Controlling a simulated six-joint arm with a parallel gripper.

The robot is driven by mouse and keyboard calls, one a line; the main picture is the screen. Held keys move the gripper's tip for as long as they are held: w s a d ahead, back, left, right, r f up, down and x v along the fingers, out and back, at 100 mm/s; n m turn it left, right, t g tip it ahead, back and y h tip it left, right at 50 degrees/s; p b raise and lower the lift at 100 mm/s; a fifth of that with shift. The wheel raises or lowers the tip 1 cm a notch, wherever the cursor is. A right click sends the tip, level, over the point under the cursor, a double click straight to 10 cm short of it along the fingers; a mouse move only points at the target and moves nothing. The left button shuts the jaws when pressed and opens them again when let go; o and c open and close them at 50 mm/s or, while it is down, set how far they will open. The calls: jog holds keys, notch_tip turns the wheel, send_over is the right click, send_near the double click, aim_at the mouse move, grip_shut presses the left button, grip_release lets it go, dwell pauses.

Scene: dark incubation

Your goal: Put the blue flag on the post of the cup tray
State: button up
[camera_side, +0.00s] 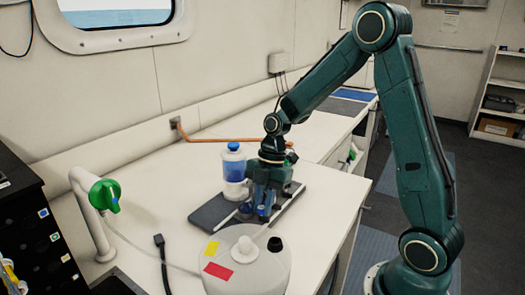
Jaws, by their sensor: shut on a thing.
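The cup tray (207,216) is a long dark grey slab lying on the white bench. My gripper (264,203) points down over its middle, shut on a small blue thing low between the fingers. The fingers hide most of that thing, so I cannot tell its shape or whether it touches the tray. Small blue cup-like shapes (246,209) stand at the fingers. I cannot make out the post or a separate blue flag.
A round white container (250,272) with a yellow patch (211,248) and a red patch (217,271) stands in front of the tray. A white pipe with a green knob (105,196) rises at the left. An orange hose (225,140) runs behind. The bench is clear at the back left.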

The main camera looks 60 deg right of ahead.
jog(key=o, duration=0.8)
jog(key=shift+c, duration=0.6)
jog(key=shift+r, duration=0.1)
jog(key=shift+r, duration=2.85)
jog(key=shift+r, duration=0.15)
